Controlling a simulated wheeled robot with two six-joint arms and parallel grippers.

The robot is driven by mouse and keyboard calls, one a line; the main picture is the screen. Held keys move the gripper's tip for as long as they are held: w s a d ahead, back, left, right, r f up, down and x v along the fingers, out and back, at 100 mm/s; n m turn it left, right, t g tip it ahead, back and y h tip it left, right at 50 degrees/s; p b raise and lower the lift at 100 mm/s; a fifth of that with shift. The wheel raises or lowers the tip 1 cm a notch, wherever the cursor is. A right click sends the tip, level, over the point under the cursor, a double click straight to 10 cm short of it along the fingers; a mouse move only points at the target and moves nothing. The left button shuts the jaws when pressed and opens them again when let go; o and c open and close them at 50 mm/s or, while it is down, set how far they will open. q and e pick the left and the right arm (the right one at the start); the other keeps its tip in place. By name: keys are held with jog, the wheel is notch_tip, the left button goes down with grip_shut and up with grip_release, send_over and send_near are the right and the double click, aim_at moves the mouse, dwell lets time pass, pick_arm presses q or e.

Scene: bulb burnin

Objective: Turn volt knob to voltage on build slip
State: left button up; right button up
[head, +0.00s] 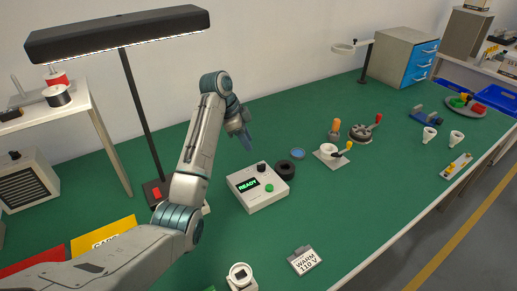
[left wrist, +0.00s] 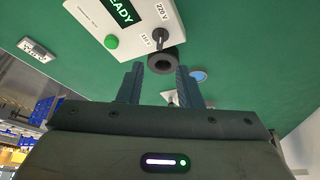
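The white tester box (head: 258,190) stands on the green bench, its display reading READY, with a green button (head: 269,188) and a black volt knob (head: 262,167). In the left wrist view the knob (left wrist: 160,36) sits between labels reading 220 V and 110 V; I cannot tell which one it points to. The build slip (head: 305,261) reads WARM 110 V and lies nearer the front edge. My left gripper (head: 246,140) is above and behind the box, apart from the knob. In the left wrist view its fingers (left wrist: 158,86) are spread and empty. My right gripper is not in view.
A black ring (head: 285,169) stands right beside the box, with a blue disc (head: 297,153) behind it. A lamp (head: 125,35) stands at the left. Fixtures and white cups (head: 429,134) are farther right. The bench in front of the box is mostly clear.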

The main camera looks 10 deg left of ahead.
aim_at(261, 167)
pick_arm(q)
jog(key=x, duration=1)
jog(key=shift+d+f+p, duration=0.2)
jog(key=shift+p, duration=0.15)
grip_shut()
